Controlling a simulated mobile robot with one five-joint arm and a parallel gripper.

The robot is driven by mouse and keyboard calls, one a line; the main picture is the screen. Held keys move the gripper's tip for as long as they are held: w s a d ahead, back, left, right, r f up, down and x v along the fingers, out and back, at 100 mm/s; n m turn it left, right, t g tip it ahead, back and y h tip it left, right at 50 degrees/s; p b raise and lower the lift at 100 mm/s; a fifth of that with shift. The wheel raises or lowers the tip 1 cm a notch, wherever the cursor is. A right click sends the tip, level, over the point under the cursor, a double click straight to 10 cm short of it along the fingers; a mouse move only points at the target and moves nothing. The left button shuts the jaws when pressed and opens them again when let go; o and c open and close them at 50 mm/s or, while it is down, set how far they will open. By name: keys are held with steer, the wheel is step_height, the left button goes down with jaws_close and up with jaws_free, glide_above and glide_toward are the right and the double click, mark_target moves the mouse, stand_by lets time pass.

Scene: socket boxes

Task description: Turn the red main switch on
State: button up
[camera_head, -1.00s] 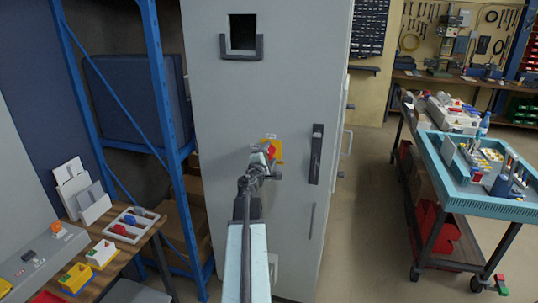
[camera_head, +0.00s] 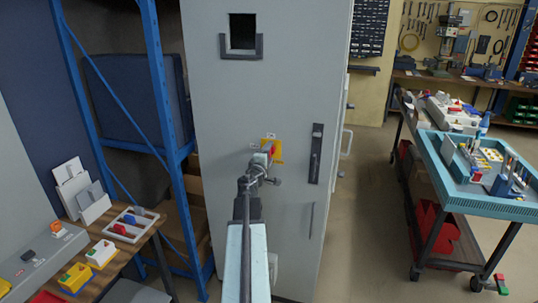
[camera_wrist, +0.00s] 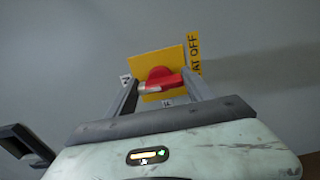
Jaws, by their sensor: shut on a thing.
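The red main switch (camera_wrist: 160,79) is a red handle on a yellow plate (camera_wrist: 150,63) on the grey cabinet door. In the wrist view its handle lies roughly crosswise between the two fingers of my gripper (camera_wrist: 161,90), which is shut on it. In the head view the red handle (camera_head: 273,148) and yellow plate (camera_head: 278,155) show just beyond my gripper (camera_head: 264,158), which partly hides them. A yellow label ending in "AT OFF" (camera_wrist: 195,54) is beside the plate. Small white labels sit near it, too small to read surely.
The tall grey cabinet (camera_head: 230,100) has a dark door handle (camera_head: 316,155) to the right of the switch. A blue rack (camera_head: 160,90) stands left. A low bench (camera_head: 125,262) with boxes is lower left, and a blue-topped cart (camera_head: 440,170) is right.

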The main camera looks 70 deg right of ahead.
steer(key=o, duration=1.4)
steer(key=shift+c, duration=0.2)
steer(key=a, duration=0.7)
steer(key=shift+s+a, duration=0.25)
steer(key=shift+a, duration=0.15)
